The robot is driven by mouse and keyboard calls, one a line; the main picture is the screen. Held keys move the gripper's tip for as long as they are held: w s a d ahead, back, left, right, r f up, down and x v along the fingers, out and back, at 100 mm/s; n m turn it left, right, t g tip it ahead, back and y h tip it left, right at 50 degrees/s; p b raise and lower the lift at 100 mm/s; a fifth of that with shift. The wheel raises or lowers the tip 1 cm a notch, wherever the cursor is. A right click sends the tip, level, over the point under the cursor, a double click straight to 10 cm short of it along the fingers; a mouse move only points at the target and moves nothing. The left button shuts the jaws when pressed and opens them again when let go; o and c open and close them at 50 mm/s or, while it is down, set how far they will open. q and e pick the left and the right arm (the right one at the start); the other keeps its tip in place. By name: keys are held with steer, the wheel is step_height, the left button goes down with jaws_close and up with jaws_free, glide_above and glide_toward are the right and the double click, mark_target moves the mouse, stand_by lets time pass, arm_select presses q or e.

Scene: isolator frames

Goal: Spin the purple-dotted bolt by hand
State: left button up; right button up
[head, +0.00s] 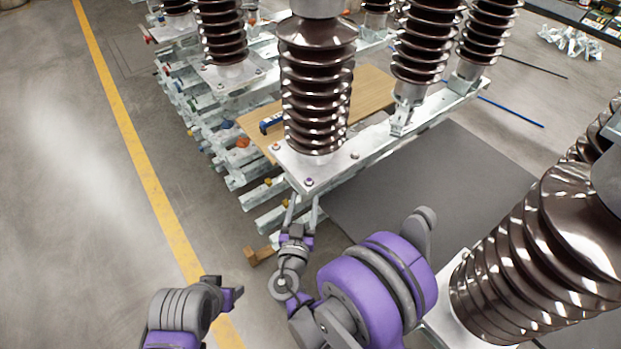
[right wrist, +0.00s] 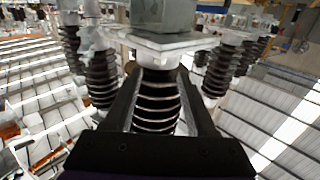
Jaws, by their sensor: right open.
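The bolt with the purple dot (head: 309,182) sits at the near corner of the pale metal base plate (head: 330,172) under a brown ribbed insulator (head: 316,100). My right gripper (head: 304,199) is open, its two fingers just below and in front of that corner in the head view, pointing at the bolt. I see no contact with the bolt. In the right wrist view the two dark fingers (right wrist: 162,75) stand apart with the plate (right wrist: 165,40) and a ribbed insulator between and beyond them; the bolt cannot be made out there. My left gripper (head: 230,296) is low at the left, its jaws unclear.
Other bolts sit on the plate, one at the left corner (head: 276,147) and one at the right (head: 355,155). Stacked metal beams (head: 215,135) lie behind. A large insulator (head: 545,245) stands at the right. The floor left of the yellow line (head: 130,130) is free.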

mark_target(308, 183)
steer(key=w, duration=0.2)
steer(key=w+d, duration=0.1)
steer(key=w, duration=0.2)
steer(key=w+p, duration=0.1)
steer(key=w, duration=0.1)
steer(key=shift+w+d, duration=0.15)
steer(key=shift+w, duration=0.25)
steer(key=shift+c, duration=0.3)
jaws_close()
